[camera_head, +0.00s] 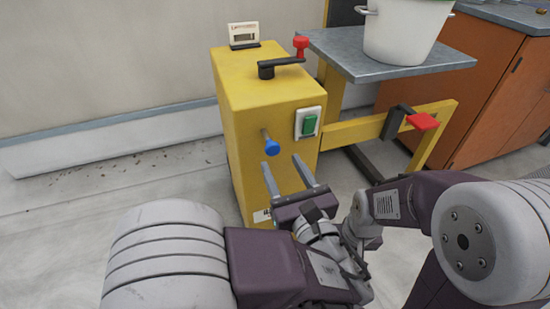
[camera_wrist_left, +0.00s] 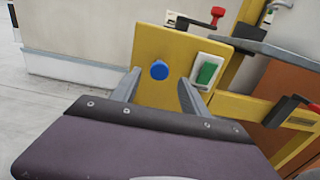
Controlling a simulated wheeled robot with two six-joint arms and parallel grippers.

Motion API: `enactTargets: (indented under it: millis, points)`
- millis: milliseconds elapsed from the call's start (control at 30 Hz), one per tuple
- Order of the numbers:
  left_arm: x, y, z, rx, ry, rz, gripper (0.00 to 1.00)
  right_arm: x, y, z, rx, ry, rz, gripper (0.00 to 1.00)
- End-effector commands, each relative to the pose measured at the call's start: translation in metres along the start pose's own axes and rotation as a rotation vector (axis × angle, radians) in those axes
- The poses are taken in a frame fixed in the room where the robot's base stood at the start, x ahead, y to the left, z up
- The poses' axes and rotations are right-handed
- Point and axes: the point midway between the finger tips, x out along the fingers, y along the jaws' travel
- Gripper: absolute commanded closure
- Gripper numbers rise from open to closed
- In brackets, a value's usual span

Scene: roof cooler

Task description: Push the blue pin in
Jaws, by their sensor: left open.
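The blue pin (camera_head: 271,147) sticks out of the front face of the yellow machine (camera_head: 243,126), its round blue head on a short grey shaft. In the left wrist view the blue pin (camera_wrist_left: 159,69) shows face-on, framed between the two finger tips. My left gripper (camera_head: 281,161) is open and empty, its two grey fingers pointing toward the yellow face just below and in front of the pin. The left gripper (camera_wrist_left: 159,77) shows apart fingers in the wrist view too. I cannot tell the exact gap to the pin. My right gripper is not seen.
A green switch (camera_head: 310,124) on a white plate sits right of the pin. A red-knobbed black crank (camera_head: 280,65) is on top. A red pedal-like handle (camera_head: 423,121) stands out right. A white bucket (camera_head: 405,32) rests on a grey shelf (camera_head: 340,58). Floor at left is open.

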Motion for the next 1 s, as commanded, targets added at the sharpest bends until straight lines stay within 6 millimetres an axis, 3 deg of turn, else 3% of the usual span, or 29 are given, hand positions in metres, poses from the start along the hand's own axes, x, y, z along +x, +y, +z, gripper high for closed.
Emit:
enactTargets:
  millis: [100, 233, 567, 600, 800, 1000]
  points:
    - [0.026, 0.001, -0.004, -0.002, 0.0, 0.006, 0.47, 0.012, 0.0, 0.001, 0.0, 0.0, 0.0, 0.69]
    - [0.045, 0.001, -0.002, -0.001, 0.0, 0.004, 0.47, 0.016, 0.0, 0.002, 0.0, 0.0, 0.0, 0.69]
    - [0.054, 0.0, 0.0, 0.001, 0.0, 0.0, 0.47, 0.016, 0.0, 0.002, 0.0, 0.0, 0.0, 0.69]
    - [0.054, 0.0, 0.0, 0.001, 0.0, 0.0, 0.5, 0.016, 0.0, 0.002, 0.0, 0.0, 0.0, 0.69]
    - [0.054, 0.0, 0.0, 0.001, 0.0, 0.0, 1.0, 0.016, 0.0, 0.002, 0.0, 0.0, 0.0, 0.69]
    - [0.054, 0.0, -0.001, 0.001, 0.0, 0.0, 1.0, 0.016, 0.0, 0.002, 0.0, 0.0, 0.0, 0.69]
